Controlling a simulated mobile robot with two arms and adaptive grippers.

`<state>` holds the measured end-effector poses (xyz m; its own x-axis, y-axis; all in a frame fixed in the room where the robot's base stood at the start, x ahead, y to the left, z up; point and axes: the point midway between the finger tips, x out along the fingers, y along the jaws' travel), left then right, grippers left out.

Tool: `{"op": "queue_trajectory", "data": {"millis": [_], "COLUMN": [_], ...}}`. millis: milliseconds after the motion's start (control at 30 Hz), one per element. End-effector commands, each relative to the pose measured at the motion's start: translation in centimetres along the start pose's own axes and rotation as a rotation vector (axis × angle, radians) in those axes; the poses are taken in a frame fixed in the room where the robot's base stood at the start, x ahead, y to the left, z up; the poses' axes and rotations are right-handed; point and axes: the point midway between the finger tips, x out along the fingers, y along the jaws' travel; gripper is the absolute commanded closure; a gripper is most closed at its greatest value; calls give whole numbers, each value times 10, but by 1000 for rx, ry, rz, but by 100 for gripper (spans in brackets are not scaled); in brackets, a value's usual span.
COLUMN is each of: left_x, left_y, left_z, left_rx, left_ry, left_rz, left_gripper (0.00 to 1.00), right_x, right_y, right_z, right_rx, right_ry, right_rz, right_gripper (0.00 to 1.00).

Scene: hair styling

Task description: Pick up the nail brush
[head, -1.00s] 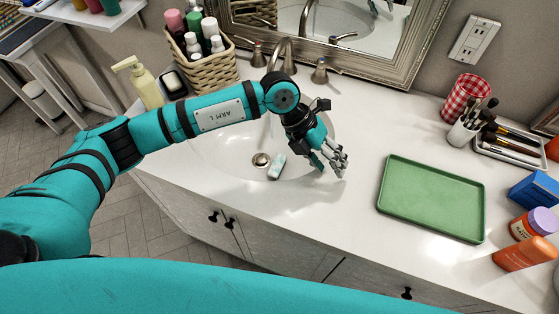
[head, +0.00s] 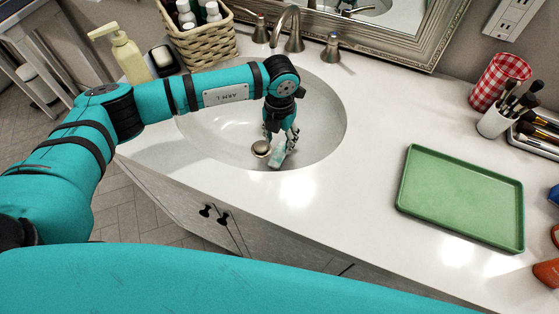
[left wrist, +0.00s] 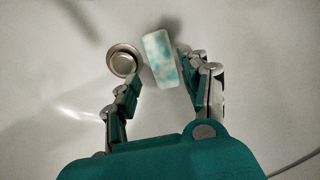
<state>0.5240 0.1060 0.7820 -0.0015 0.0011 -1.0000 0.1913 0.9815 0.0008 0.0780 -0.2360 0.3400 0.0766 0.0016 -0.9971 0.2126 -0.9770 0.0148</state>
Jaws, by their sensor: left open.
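The nail brush (head: 277,156) is a small white and teal block lying in the sink basin, right of the drain. In the left wrist view the nail brush (left wrist: 160,59) shows its mottled top, tilted slightly, between and just ahead of my fingertips. My left gripper (head: 280,139) points down into the basin over the brush. In the left wrist view my left gripper (left wrist: 163,70) is open, with one finger on each side of the brush's near part. I cannot tell whether a finger touches it. My right gripper is not in view.
The round metal drain (left wrist: 122,61) lies close left of the brush. The sink basin (head: 325,110) curves up around the gripper, with the faucet (head: 288,30) behind. A green tray (head: 462,197) stands on the counter at right, with clear counter between.

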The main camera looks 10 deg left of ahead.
Motion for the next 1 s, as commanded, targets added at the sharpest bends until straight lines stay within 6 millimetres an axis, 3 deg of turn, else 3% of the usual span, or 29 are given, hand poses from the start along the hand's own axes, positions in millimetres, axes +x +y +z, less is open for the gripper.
{"op": "queue_trajectory", "data": {"millis": [33,267,500,767,1000], "left_x": [11,25,62,64,64], "left_y": [0,-1,-2,-2,-2], "left_z": [0,-2,-5,-4,-5], "left_rx": [0,0,-1,-1,-1], "left_ry": [-1,1,1,0,0], "left_rz": [0,0,-1,-1,-1], "left_gripper": [54,54,54,54,81], "right_x": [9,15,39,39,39], "right_y": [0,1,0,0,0], "right_z": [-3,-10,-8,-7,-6], "right_rx": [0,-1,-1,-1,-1], "right_ry": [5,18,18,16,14], "right_rz": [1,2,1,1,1], "right_gripper": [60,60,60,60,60]}}
